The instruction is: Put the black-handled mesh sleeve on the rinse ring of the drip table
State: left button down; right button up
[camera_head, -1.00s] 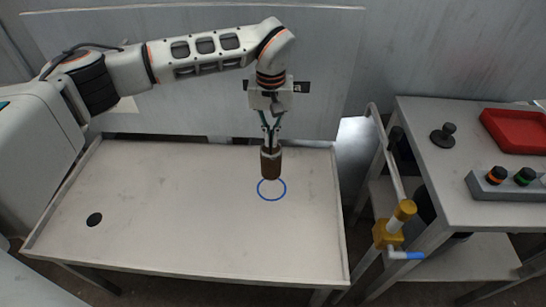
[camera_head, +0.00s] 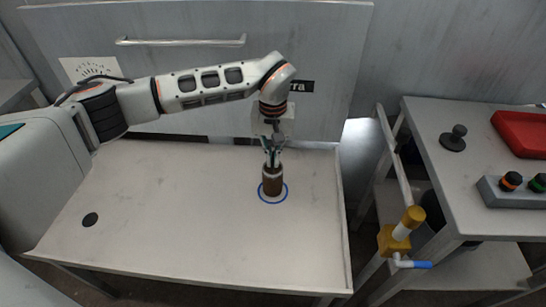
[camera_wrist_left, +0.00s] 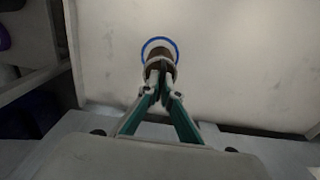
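The mesh sleeve (camera_head: 272,183) is a brown upright cylinder. In the head view it is within the outline of the blue rinse ring (camera_head: 273,203) on the drip table (camera_head: 180,220); whether its bottom touches the surface is hard to tell. My left gripper (camera_head: 273,164) is above the sleeve, pointing down, with its fingers closed in on the top. In the left wrist view, the fingertips (camera_wrist_left: 160,80) meet the sleeve's top, and the blue ring (camera_wrist_left: 160,41) shows around its far side. The black handle is mostly hidden between the fingers. My right gripper is not in view.
To the right, a side table (camera_head: 475,205) carries a black knob (camera_head: 453,138), a red tray (camera_head: 525,135) and a button box (camera_head: 510,193). A yellow fitting (camera_head: 394,240) is on a rail between the tables.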

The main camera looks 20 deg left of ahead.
pick_arm(q)
jog(key=c, duration=2.3)
grip_release()
jog(key=shift+f, duration=0.1)
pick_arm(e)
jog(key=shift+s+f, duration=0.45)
pick_arm(q)
jog(key=shift+r, duration=0.45)
notch_tip(320, 180, up, 5)
jog(key=shift+w+r+p, duration=0.1)
jog(key=shift+w+p, duration=0.05)
jog(key=shift+p, duration=0.6)
jog(key=shift+r+p, duration=0.7)
jog(key=shift+r, duration=2.35)
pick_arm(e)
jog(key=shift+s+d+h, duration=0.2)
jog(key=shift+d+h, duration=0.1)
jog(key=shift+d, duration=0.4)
